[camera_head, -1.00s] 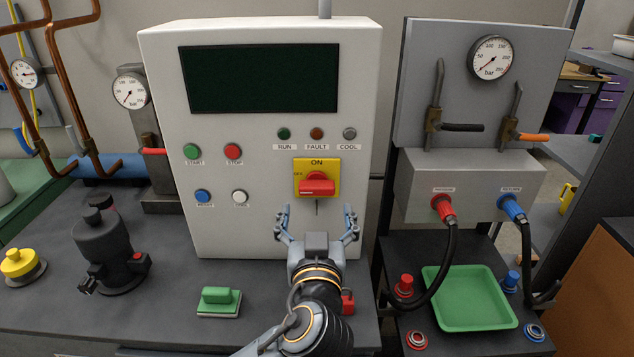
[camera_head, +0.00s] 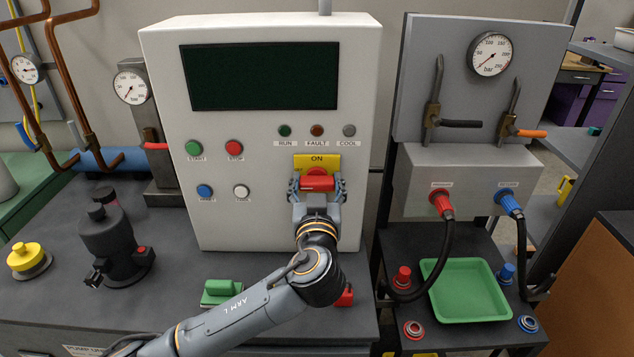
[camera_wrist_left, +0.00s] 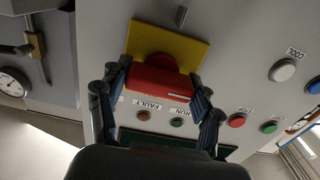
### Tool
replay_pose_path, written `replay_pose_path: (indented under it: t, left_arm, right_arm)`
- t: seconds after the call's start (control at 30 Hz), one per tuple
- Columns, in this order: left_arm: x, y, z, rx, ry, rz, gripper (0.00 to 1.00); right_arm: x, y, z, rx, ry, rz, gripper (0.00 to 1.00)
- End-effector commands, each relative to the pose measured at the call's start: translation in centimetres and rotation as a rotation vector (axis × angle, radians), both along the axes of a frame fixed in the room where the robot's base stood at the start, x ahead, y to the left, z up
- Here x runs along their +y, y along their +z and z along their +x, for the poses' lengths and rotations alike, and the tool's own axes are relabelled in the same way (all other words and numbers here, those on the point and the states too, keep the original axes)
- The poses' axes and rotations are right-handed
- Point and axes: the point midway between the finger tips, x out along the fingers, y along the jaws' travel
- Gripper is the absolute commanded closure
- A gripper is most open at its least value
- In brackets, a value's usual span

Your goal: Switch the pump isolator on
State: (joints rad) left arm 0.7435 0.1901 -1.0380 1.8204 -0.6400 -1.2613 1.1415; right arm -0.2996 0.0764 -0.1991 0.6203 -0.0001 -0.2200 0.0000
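The pump isolator is a red rotary handle (camera_head: 317,184) on a yellow plate (camera_head: 318,161) marked ON at its top, on the white control cabinet. The handle lies level, across the plate. My left gripper (camera_head: 317,186) is at the handle, with one finger against each end; the wrist view also shows the red handle (camera_wrist_left: 158,84) between the fingers, below the yellow plate (camera_wrist_left: 168,45). The fingers look closed in on it. They hide the lower part of the plate. My right gripper is not in view.
Start and stop buttons (camera_head: 234,147) and RUN, FAULT and COOL lamps (camera_head: 317,130) sit near the isolator. A dark screen (camera_head: 262,76) is above. A green tray (camera_head: 465,290) stands at the right.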

Motion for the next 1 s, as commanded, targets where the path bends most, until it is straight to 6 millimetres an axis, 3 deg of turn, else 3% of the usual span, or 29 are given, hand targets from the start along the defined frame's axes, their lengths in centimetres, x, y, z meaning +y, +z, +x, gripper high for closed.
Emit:
replay_pose_path:
  t: [0.03,0.1,0.57,0.77,1.0]
  left_arm:
    - [0.0,0.0,0.0,0.0,0.001,0.0,0.54]
    - [0.0,0.0,0.0,0.0,0.001,0.0,0.68]
    - [-0.1,-0.3,0.0,0.003,0.0,0.085,0.68]
    - [0.0,-0.2,0.0,0.003,0.001,0.228,0.68]
    - [-0.1,0.3,0.0,0.001,0.001,0.459,0.68]
  right_arm:
    - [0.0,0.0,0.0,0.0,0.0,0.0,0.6]
    - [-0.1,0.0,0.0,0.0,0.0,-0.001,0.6]
    - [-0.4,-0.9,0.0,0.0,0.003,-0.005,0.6]
    - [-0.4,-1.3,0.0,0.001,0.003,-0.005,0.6]
    - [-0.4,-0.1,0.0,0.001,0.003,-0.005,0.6]
